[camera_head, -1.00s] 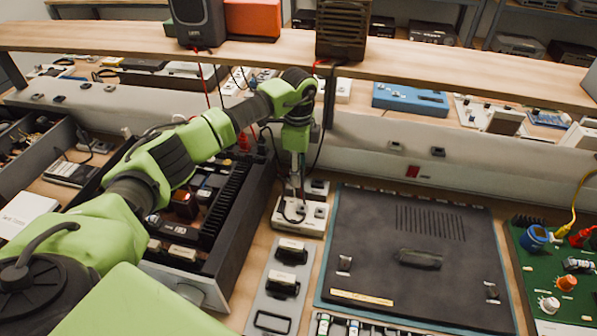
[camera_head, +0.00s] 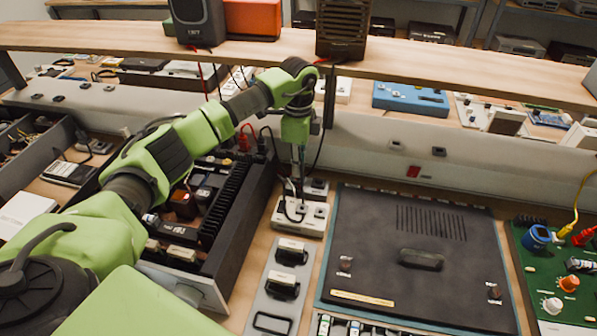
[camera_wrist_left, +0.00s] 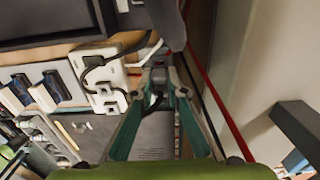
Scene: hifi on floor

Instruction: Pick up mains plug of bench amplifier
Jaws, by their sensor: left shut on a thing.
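My left gripper (camera_head: 299,176) points down behind the white socket strip (camera_head: 287,224), at the back of the bench. In the left wrist view its two green-sided fingers (camera_wrist_left: 159,80) close on a small dark piece, which I take to be the mains plug (camera_wrist_left: 158,78); the fingertips partly hide it. The white strip also shows in that view (camera_wrist_left: 103,92), left of the fingertips, with a black cable looping over it. I cannot tell whether the plug touches the strip. The open amplifier chassis (camera_head: 215,285) stands left of the strip. My right gripper is out of view.
A dark panel with a vented lid (camera_head: 420,225) lies to the right. A grey plate with black parts (camera_head: 265,300) lies in front of the strip. A shelf (camera_head: 440,75) runs above, its post and hanging red and black leads close to the gripper.

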